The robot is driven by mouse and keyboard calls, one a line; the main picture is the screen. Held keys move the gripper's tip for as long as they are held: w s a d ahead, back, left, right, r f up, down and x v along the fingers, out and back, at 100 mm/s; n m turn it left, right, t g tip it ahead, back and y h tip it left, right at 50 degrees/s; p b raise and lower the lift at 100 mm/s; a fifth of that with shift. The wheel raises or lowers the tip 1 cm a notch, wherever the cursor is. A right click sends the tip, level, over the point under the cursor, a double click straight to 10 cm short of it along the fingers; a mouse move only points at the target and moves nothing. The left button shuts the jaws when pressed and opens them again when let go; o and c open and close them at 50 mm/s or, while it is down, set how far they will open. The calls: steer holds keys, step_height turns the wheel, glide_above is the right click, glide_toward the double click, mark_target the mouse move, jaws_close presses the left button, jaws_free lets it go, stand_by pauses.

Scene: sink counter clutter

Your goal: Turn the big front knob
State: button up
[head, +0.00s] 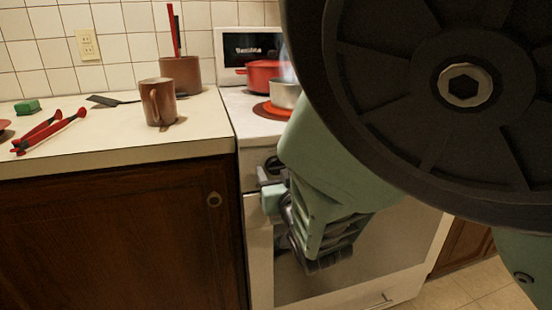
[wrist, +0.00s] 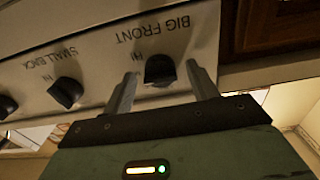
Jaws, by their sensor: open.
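The big front knob (wrist: 159,70) is black and sits on the stove's light front panel, under the upside-down label "BIG FRONT" in the wrist view. My gripper (wrist: 161,76) is open, with one grey finger on each side of this knob. Small gaps show between the knob and the fingers, so it does not look gripped. In the head view my green gripper is at the stove front's left end, and my arm hides much of the panel. A dark knob (head: 272,163) shows just above the fingers there.
Other knobs, one labelled "SMALL BACK" (wrist: 66,91), lie to the left in the wrist view. A red pot (head: 262,75) and a metal pot (head: 285,94) stand on the stove. The counter (head: 90,140) at left holds a brown mug (head: 158,103) and red-handled tongs (head: 50,132).

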steer(key=shift+w, duration=0.15)
steer(key=c, duration=1)
steer(key=shift+r+n+p, duration=0.1)
steer(key=shift+n+p, duration=0.2)
steer(key=n+p, duration=0.3)
steer(key=n, duration=0.1)
steer(key=shift+r+p, duration=0.15)
steer(key=shift+p, duration=0.15)
steer(key=shift+n+p, duration=1.65)
steer(key=shift+n, duration=1.05)
steer(key=shift+f, duration=0.2)
